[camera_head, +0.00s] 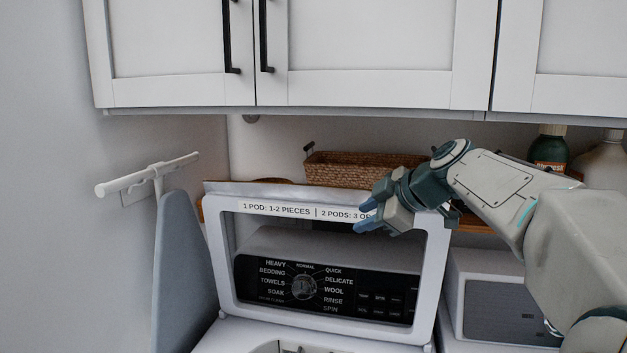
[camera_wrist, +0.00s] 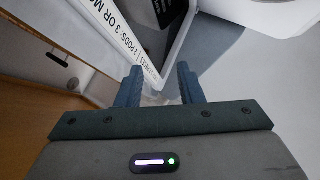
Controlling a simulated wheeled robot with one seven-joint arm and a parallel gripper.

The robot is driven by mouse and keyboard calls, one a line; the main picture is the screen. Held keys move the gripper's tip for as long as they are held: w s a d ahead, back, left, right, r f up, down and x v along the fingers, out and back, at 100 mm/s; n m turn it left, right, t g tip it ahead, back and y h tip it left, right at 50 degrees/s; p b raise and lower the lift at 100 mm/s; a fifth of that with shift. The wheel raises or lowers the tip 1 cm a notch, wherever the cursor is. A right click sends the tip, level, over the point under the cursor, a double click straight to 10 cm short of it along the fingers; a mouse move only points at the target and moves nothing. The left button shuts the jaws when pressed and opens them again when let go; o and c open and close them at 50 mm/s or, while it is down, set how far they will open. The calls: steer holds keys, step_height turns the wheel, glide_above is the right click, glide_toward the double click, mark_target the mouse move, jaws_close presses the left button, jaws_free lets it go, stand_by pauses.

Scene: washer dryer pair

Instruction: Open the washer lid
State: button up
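The washer lid (camera_head: 217,262) stands raised, close to upright, in the head view. It has a white frame, a see-through window and a printed label strip along its top. The washer's black control panel (camera_head: 325,287) shows through the window. My gripper (camera_head: 368,214) is in front of the lid's upper right part, over the end of the label. In the wrist view my gripper (camera_wrist: 160,72) has its two blue fingers apart, with a clear gap. The label strip (camera_wrist: 125,40) runs towards that gap; I cannot tell whether the fingers touch the lid.
White cabinets (camera_head: 370,45) hang above. A wicker basket (camera_head: 360,168) sits on a wooden shelf behind the lid, with bottles (camera_head: 550,148) to the right. An ironing board (camera_head: 183,275) leans at the left wall. The second machine (camera_head: 505,305) stands at the right.

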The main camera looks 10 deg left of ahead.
mark_target(306, 187)
steer(key=w+a+r+n+p, duration=0.1)
steer(key=w+a+p, duration=0.1)
steer(key=w+a, duration=0.1)
steer(key=w+a+r+p, duration=0.1)
steer(key=w+a+p, duration=0.1)
steer(key=a, duration=0.3)
steer(key=w+a+r+n+y+p, duration=0.1)
steer(key=w+a+p, duration=0.1)
steer(key=w+a, duration=0.2)
steer(key=shift+a+r+n+p, duration=0.1)
steer(key=shift+a+n+p, duration=0.1)
steer(key=shift+n+p, duration=0.15)
steer(key=shift+w+a+f+p, duration=0.3)
steer(key=shift+a+f+p, duration=0.1)
jaws_close()
